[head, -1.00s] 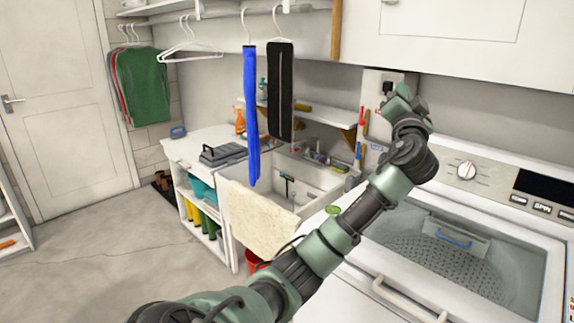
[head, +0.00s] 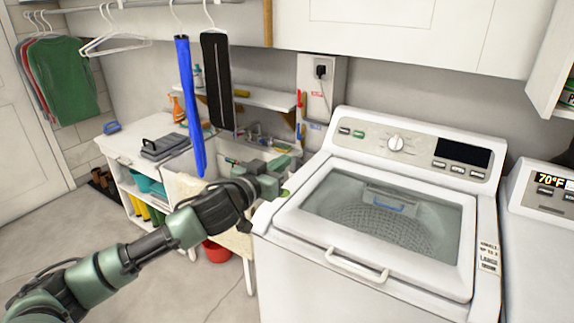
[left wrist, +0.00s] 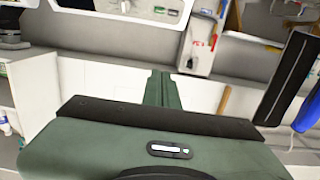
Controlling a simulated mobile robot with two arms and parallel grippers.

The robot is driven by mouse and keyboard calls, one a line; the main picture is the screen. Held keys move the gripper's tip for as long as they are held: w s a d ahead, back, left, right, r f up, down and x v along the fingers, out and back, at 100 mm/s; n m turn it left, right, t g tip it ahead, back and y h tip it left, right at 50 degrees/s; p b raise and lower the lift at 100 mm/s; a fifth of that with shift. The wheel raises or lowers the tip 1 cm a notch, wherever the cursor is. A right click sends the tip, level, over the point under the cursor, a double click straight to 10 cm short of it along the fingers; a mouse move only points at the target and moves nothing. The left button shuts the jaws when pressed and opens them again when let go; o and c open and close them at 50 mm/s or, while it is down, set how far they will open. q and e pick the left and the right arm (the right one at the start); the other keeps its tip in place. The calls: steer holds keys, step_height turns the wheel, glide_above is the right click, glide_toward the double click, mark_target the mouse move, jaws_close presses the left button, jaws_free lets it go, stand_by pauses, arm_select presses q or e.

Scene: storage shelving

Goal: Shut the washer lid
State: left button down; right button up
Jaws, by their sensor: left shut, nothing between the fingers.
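The white washer (head: 375,280) stands right of centre in the head view. Its lid (head: 456,281) is a white frame with a large glass window. The lid lies down flat over the top opening, with the drum visible through the glass. I cannot tell if a thin gap remains at its front edge. A white bar handle (head: 357,266) is on its front edge. My left gripper (head: 284,170) is beside the washer's left rear side, apart from the lid handle. Its fingers (left wrist: 161,88) are together and empty in the left wrist view. My right gripper is out of view.
A sink (head: 222,158) and a white shelf unit stand left of the washer. A blue strip (head: 190,105) and a black board (head: 217,80) hang above the sink. A second appliance (head: 540,240) stands at the right. Wall cabinets are overhead.

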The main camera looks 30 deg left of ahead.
arm_select(q)
steer(key=w+p, duration=0.2)
steer(key=w, duration=0.4)
steer(key=f, duration=0.1)
steer(key=s+f, duration=0.2)
steer(key=f, duration=0.1)
steer(key=shift+d, duration=0.1)
